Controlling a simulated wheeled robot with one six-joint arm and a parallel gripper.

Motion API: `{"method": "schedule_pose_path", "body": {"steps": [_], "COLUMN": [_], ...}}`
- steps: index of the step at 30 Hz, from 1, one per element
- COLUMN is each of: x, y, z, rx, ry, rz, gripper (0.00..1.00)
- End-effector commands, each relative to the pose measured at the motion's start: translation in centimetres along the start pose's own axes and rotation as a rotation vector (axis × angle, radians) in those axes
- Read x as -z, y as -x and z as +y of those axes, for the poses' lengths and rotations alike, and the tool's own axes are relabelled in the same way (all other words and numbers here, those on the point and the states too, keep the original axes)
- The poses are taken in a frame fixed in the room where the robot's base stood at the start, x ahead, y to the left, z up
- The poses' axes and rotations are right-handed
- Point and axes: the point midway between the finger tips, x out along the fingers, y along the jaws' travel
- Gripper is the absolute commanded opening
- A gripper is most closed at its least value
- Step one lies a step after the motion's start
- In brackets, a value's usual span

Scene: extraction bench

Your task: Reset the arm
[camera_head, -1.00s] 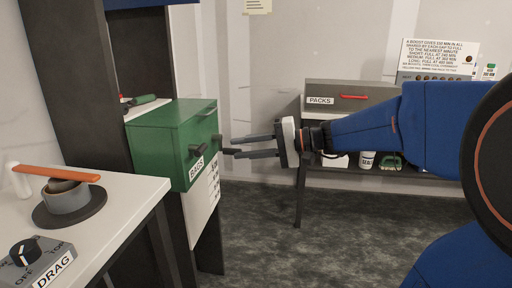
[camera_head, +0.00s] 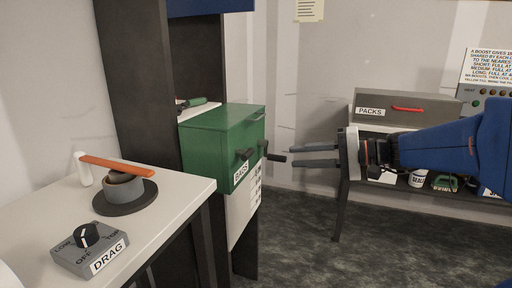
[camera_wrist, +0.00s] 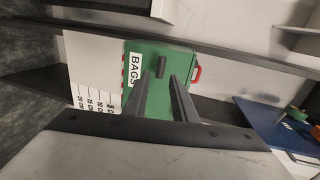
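My gripper (camera_head: 292,156) is level in front of the green box labelled BAGS (camera_head: 215,145). Its two dark fingers are apart with nothing visible between them; they also show in the wrist view (camera_wrist: 162,82). The box has dark handles (camera_head: 243,154) on its front, and the fingertips look close to one of them (camera_head: 276,157). In the wrist view a black handle (camera_wrist: 160,67) lies in line with the gap between the fingers. Whether fingertips and handle touch, I cannot tell.
A white bench at left carries the DRAG dial box (camera_head: 90,245) and a grey cup on a dark disc (camera_head: 125,195), with an orange-handled tool over it. A PACKS drawer (camera_head: 405,107) stands behind my arm, above a shelf with small containers. Dark floor (camera_head: 300,230) lies clear between.

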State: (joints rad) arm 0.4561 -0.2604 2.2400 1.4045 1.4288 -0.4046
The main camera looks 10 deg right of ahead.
Motion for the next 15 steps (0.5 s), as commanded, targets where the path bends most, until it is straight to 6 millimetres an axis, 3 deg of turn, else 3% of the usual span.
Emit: {"method": "schedule_pose_path", "body": {"steps": [5, 8, 12, 15], "x": [-4.2, -7.9, -12.5, -14.9], "y": [-1.0, -1.3, -0.2, 1.3], "z": [2.7, 5.8, 10.7, 13.8], "rx": [-0.141, -0.292, -0.515, -0.665], "ry": [0.022, 0.055, 0.128, 0.199], "rz": [-0.05, -0.089, -0.125, -0.133], "gripper": [0.25, 0.25, 0.25, 0.25]}}
